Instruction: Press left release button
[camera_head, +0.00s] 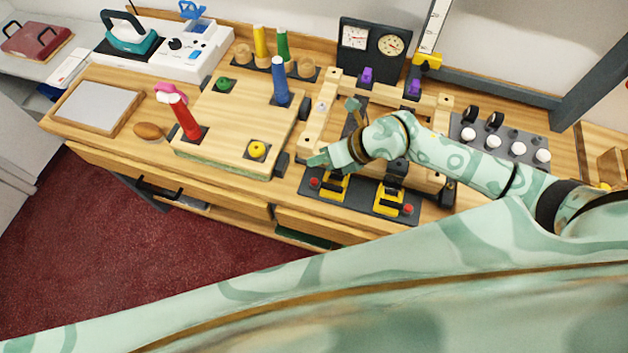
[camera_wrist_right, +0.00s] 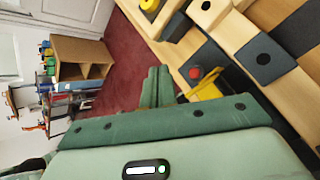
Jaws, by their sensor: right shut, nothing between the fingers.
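The left release button (camera_head: 314,183) is a small red round button at the left end of a dark plate, beside a yellow and black lever unit (camera_head: 333,185). In the right wrist view a red button (camera_wrist_right: 195,73) sits on its dark base beside a yellow part. My right gripper (camera_head: 316,160) is shut and empty. In the head view it appears just above the left button. In the wrist view its fingertips (camera_wrist_right: 158,72) show left of the button; contact cannot be told. A second red button (camera_head: 407,208) sits at the right end of the plate. My left gripper is not in view.
A wooden board (camera_head: 225,125) with red and blue handles lies left of the plate. A wooden frame with purple knobs (camera_head: 414,88) stands behind my right forearm. Dial gauges (camera_head: 373,45) stand at the back. Red carpet (camera_head: 90,240) lies in front of the counter.

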